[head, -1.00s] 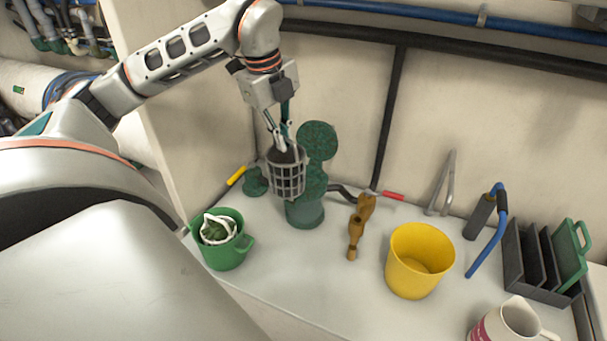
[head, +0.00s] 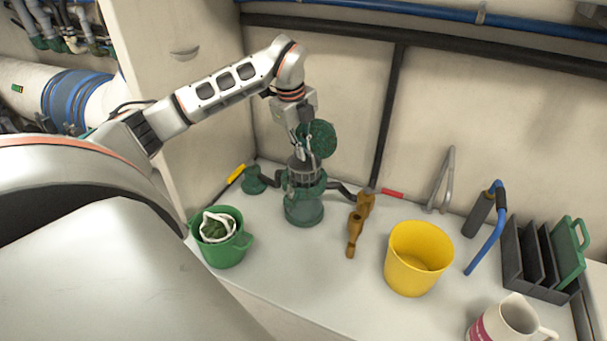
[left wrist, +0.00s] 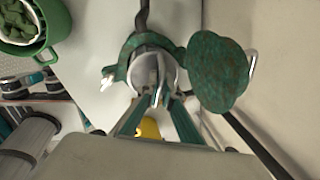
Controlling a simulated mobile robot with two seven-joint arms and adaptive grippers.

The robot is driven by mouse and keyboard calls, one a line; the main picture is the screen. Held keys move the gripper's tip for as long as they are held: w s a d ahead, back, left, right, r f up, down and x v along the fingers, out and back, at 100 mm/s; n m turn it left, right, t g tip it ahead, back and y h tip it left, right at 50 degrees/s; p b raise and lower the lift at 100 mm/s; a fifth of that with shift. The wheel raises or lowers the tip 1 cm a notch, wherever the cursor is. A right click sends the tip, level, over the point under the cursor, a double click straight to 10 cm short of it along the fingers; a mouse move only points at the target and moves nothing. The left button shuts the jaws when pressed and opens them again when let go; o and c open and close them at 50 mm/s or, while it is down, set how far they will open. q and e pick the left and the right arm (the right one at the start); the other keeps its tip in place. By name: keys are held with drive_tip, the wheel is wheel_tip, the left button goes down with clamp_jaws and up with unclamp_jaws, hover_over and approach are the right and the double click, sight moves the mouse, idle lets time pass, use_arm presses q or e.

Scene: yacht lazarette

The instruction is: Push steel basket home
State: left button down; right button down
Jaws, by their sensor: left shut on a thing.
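The grey steel basket (head: 303,172) sits upright at the mouth of the green strainer housing (head: 304,210), its lower part hidden inside. Its upper part shows above the rim. My left gripper (head: 303,153) is above the housing, shut on the basket's top. In the left wrist view the fingers (left wrist: 157,98) reach to the basket (left wrist: 155,72) within the round green mouth. The housing's round green lid (head: 318,138) stands open behind it and also shows in the left wrist view (left wrist: 218,72). I cannot tell how deep the basket sits. My right gripper is not in view.
A green bucket (head: 236,254) holding a white-rimmed thing and weed stands left. Farther right are a blue-handled tool (head: 488,240), a dark rack (head: 530,265) and a jug (head: 510,320). The wall is close behind.

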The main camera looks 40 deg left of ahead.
sight(303, 173)
use_arm(q)
wheel_tip(303, 173, down, 8)
drive_tip(key=shift+r+b, duration=0.1)
drive_tip(key=shift+b, duration=0.25)
drive_tip(key=c, duration=2.2)
unclamp_jaws()
drive_tip(key=shift+f, duration=0.2)
drive_tip(key=shift+c, duration=0.2)
drive_tip(key=shift+r, duration=0.15)
